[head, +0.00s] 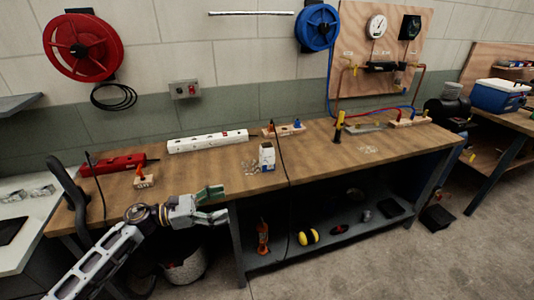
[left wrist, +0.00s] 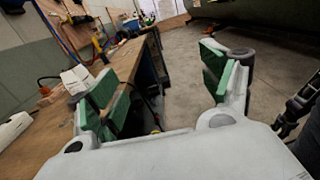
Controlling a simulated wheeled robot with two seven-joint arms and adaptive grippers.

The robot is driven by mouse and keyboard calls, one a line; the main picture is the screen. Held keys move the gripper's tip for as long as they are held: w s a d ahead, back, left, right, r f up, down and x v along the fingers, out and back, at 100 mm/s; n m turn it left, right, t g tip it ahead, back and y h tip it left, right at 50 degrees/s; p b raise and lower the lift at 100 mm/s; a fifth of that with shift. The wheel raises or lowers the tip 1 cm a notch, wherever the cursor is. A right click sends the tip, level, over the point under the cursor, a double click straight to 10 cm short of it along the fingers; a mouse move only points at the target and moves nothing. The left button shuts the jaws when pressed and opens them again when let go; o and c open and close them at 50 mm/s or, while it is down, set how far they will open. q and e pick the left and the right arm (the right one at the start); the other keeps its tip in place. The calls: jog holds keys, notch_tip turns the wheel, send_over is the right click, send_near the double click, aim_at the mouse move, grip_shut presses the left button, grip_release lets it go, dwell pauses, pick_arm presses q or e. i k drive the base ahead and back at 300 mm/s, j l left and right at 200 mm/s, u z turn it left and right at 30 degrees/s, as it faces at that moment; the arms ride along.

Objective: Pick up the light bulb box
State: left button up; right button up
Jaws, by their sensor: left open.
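The light bulb box (head: 267,157) is a small white carton with blue marks. It stands upright on the wooden workbench (head: 340,150), near the front middle. A white box that looks like it shows at the left in the left wrist view (left wrist: 77,79). My left gripper (head: 218,204) is open and empty at the bench's front edge, to the left of and nearer than the box, apart from it. Its green finger pads stand wide apart in the left wrist view (left wrist: 162,82). My right gripper is not in view.
A white power strip (head: 207,142) lies behind the box. A thin black cable (head: 281,160) hangs just right of it. Small clear items (head: 250,169) lie by its left. A red tool (head: 115,164) is at the bench's left. The lower shelf (head: 340,228) holds yellow-and-black earmuffs (head: 308,237).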

aim_at(267, 158)
jog(key=i, duration=1)
